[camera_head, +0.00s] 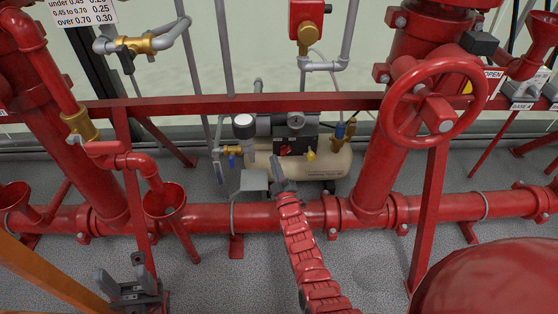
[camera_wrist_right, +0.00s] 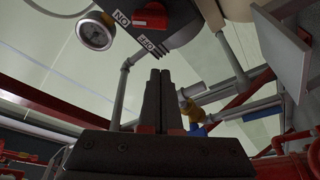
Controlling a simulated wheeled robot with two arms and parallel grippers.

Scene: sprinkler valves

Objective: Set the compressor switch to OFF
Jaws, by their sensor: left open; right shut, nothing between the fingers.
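The compressor (camera_head: 330,168) has a beige tank and stands on the floor behind the red pipe in the head view. Its switch is a red knob (camera_wrist_right: 151,19) on a dark housing in the right wrist view, with white ON and OFF labels beside it; the labels appear upside down. I cannot tell which label the knob points to. My right gripper (camera_wrist_right: 165,73) is shut and empty, its fingertips near the switch with a visible gap in the picture. It also shows in front of the compressor in the head view (camera_head: 277,160). My left gripper (camera_head: 128,278) is open and empty at the lower left.
A red horizontal pipe (camera_head: 260,215) and a red rail (camera_head: 240,105) run across, below and above the compressor. A red handwheel (camera_head: 446,126) stands to the right. A pressure gauge (camera_wrist_right: 94,31) is close to the switch. Bare floor (camera_head: 210,275) shows between my arms.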

